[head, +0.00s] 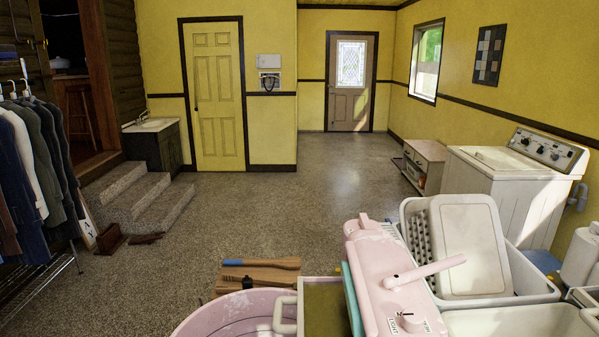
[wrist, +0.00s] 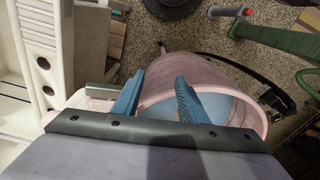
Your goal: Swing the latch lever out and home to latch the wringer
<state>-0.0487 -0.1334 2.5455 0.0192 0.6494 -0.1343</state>
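The pink wringer head (head: 372,262) stands at the lower right of the head view. A pale pink lever (head: 430,272) runs from a pivot on its top towards the right. A dial with lettering, partly reading "LIGHT", sits at its near end. I cannot tell from the frames whether the wringer is latched. My gripper (wrist: 154,82) shows only in the wrist view, with two blue fingers apart and nothing seen between them. The pink tub (wrist: 240,88) lies beyond and to the right of the fingers. A grey metal bar (wrist: 98,89) is close beside the left finger.
White laundry tubs and a basket (head: 470,245) crowd the right side. A pink tub (head: 235,315) and a wooden bench (head: 258,275) with tools stand left of the wringer. A white washing machine (head: 500,190) is behind.

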